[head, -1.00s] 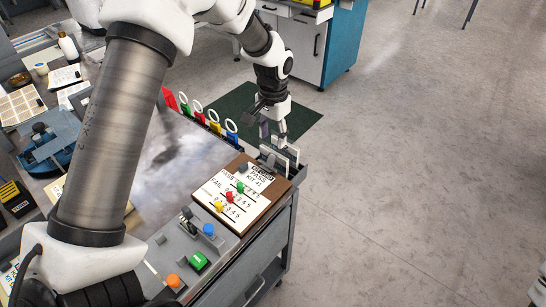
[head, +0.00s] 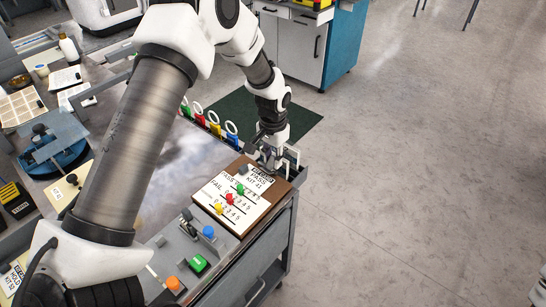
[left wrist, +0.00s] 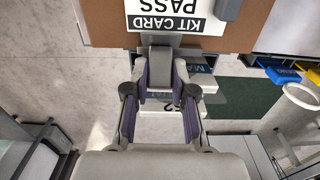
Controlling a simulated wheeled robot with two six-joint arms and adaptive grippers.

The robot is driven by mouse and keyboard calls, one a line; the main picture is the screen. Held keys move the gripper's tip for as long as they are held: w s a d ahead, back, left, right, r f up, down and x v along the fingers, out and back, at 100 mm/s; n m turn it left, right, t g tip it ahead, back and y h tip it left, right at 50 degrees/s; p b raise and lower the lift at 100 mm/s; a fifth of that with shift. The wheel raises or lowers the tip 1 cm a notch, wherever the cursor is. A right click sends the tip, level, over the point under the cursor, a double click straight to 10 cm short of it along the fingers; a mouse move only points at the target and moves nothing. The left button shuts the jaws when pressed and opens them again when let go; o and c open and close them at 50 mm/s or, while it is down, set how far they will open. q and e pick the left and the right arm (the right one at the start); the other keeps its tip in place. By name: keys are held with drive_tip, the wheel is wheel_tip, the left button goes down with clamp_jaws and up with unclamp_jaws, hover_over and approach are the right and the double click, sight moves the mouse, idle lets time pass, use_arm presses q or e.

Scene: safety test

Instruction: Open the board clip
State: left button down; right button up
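In the left wrist view, the grey board clip (left wrist: 160,66) stands at the edge of the board (left wrist: 105,22), beside the kit card (left wrist: 178,14). My left gripper (head: 273,156) is at the board's far edge. In the left wrist view, the fingers of my left gripper (left wrist: 161,78) are apart, one on each side of the clip. Any contact with the clip is unclear.
Coloured tags with white rings (head: 214,122) line the bench's far edge. A grey panel with orange, green and blue knobs (head: 199,262) sits nearer than the board. Red, green and yellow pegs (head: 230,199) stand on the card. Floor to the right is clear.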

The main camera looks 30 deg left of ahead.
use_arm(q)
drive_tip(key=shift+w+r+g+p, duration=0.25)
drive_tip(key=shift+g+p, duration=0.45)
drive_tip(key=shift+p, duration=0.75)
drive_tip(key=shift+w+f+g, duration=0.15)
drive_tip(key=shift+f+g, duration=0.1)
drive_tip(key=shift+g, duration=0.15)
drive_tip(key=shift+w+d+f+g, duration=0.1)
drive_tip(key=shift+f+g, duration=0.15)
drive_tip(key=shift+g, duration=0.25)
drive_tip(key=c, duration=1)
unclamp_jaws()
drive_tip(key=shift+o, duration=0.2)
drive_tip(key=v, duration=1.2)
drive_tip(key=shift+d, duration=0.2)
